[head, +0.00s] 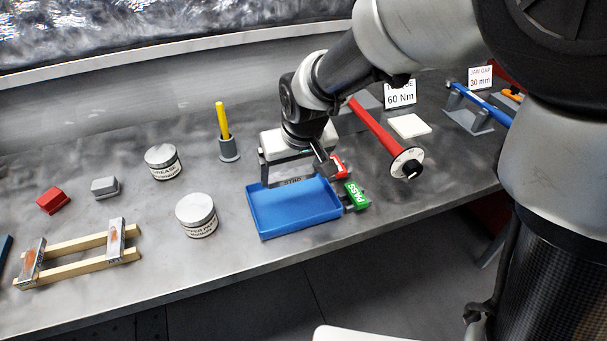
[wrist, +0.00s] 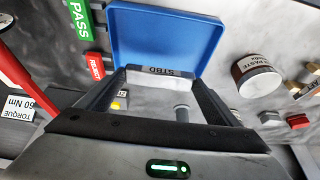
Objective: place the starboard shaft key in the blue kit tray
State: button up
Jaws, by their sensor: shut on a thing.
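The blue kit tray (head: 292,212) lies on the grey bench in the middle of the head view; its inside looks empty. It fills the top of the wrist view (wrist: 165,35). My gripper (head: 293,178) is over the tray's far edge, pointing down. It is shut on a grey bar marked STBD, the starboard shaft key (head: 292,181). In the wrist view the key (wrist: 160,73) spans between the two fingertips (wrist: 160,78), beside the tray edge. Whether the key touches the tray I cannot tell.
Green PASS (head: 356,196) and red REJECT (head: 339,167) markers stand right of the tray. Two labelled jars (head: 196,214) (head: 162,161) and a yellow stick in a grey holder (head: 228,149) are to its left. A red-handled torque tool (head: 380,135) lies behind right. Wooden rails (head: 80,243) sit far left.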

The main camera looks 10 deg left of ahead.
aim_at(292, 203)
notch_tip(292, 203, down, 8)
jog(key=shift+w+f+b, duration=0.1)
jog(key=shift+f+b, duration=0.05)
jog(key=shift+b, duration=0.25)
jog(key=shift+f, duration=0.25)
jog(key=o, duration=1.4)
jog(key=shift+d, duration=0.1)
jog(key=shift+c, duration=0.2)
jog(key=shift+r, duration=0.65)
jog(key=p+v, duration=0.1)
jog(key=v, duration=1)
jog(key=s+d+r+m+t+h, duration=0.1)
jog(key=s+d+r+m, duration=0.1)
jog(key=d+r, duration=0.35)
jog(key=s+d+r+m, duration=0.1)
jog(key=d+r, duration=0.1)
jog(key=d, duration=0.6)
jog(key=s+d+r+m+h, duration=0.1)
jog(key=s+d+r+m, duration=0.2)
jog(key=s+d, duration=0.7)
jog(key=shift+d+r+t, duration=0.3)
jog(key=shift+d+r, duration=0.05)
jog(key=shift+d, duration=0.15)
